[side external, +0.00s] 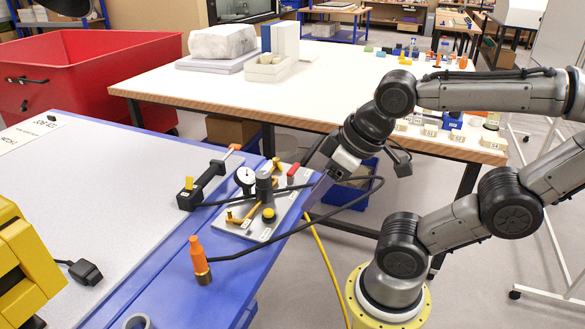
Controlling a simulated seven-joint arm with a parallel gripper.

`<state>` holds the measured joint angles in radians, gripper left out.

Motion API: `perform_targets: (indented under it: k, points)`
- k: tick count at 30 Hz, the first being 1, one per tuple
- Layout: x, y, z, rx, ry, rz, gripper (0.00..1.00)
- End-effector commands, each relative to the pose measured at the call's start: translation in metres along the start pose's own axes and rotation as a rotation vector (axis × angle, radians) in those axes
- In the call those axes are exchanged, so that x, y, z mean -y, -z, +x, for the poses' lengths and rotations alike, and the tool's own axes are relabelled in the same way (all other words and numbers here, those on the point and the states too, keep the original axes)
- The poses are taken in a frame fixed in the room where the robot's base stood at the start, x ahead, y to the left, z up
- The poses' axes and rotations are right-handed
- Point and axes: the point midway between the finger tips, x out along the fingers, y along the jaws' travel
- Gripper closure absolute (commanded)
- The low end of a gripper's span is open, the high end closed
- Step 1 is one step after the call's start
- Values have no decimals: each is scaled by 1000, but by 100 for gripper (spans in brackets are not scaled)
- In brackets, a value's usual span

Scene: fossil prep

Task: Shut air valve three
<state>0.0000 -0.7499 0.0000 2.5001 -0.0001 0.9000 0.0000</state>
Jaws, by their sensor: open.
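A light grey valve panel (263,235) lies on the blue edge of the left bench. It carries a round pressure gauge (245,176), a dark cylindrical body (265,186), yellow pipework (236,216), a black knob with a yellow top (268,213) and a red handle (292,172). Its labels are too small to read, so I cannot tell which part is air valve three. My gripper (314,170) is open, just right of the red handle and near the panel's right edge. Its fingers are partly dark against the background, and I see nothing held between them.
A black hose (345,205) loops from the panel beneath my gripper to an orange-tipped tool (198,258). A black block with a yellow knob (202,184) sits left of the panel. A white worktable (330,90) and red bin (90,75) stand behind.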

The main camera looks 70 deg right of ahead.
Motion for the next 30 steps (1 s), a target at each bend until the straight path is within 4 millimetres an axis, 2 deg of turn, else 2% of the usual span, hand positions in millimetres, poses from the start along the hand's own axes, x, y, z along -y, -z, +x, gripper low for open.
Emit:
perform_targets:
  k: [1,6,9,11,15,19,24,30]
  points:
    - [0,0,0,0,0,0,55]
    - [0,-8,-1,40,-2,-45,86]
    - [-3,2,-21,51,-10,-103,100]
    - [-5,14,-32,68,-17,-137,100]
    - [-15,51,-56,138,-41,-194,100]
    - [-28,87,-67,215,-60,-222,100]
    - [-47,130,-70,315,-75,-236,100]
    - [-75,174,-60,425,-82,-232,100]
